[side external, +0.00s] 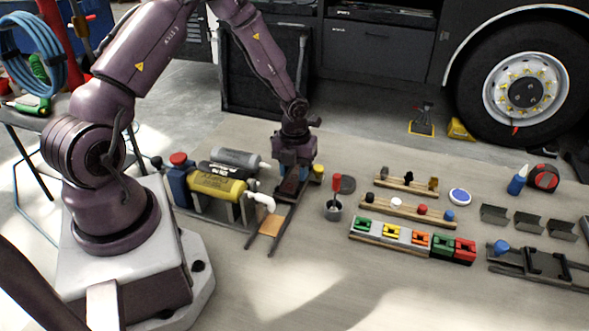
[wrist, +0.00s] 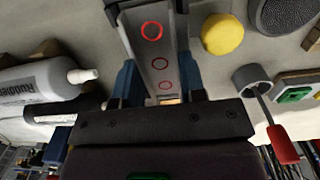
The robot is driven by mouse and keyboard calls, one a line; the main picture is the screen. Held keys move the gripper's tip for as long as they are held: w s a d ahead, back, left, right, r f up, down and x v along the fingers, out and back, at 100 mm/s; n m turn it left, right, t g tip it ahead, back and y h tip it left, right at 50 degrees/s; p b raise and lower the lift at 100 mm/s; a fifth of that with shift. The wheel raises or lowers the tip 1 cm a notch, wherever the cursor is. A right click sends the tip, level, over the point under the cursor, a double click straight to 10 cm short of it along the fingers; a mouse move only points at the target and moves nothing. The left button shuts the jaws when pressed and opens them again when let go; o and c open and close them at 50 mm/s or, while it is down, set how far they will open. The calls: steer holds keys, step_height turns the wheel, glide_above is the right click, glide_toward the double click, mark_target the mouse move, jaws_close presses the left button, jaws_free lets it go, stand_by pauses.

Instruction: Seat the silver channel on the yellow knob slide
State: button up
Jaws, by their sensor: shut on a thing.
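In the side view my gripper (side external: 293,168) points down over the yellow knob slide (side external: 282,222), whose dark rails run toward the front. The yellow knob (side external: 318,171) stands right of my gripper; it also shows in the wrist view (wrist: 222,34). The channel lies along the slide, but I cannot tell whether it is fully down on it.
A grey cup with a red-handled tool (side external: 333,210) is close on the right. Block racks (side external: 412,240), loose dark channels (side external: 528,222) and a blue-knob slide (side external: 535,263) lie farther right. The front table area is clear.

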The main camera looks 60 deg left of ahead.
steer(key=shift+f, duration=0.1)
stand_by(0.3)
steer(key=o, duration=1)
steer(key=shift+o, duration=0.7)
steer(key=shift+w, duration=0.1)
steer(key=shift+d, duration=0.1)
steer(key=shift+w, duration=0.15)
steer(key=shift+c, duration=0.2)
steer(key=shift+o, duration=1.1)
steer(key=shift+r, duration=0.65)
steer(key=shift+s+r, duration=0.15)
steer(key=shift+r, duration=1.05)
steer(key=shift+s+r, duration=0.1)
steer(key=shift+r, duration=1.1)
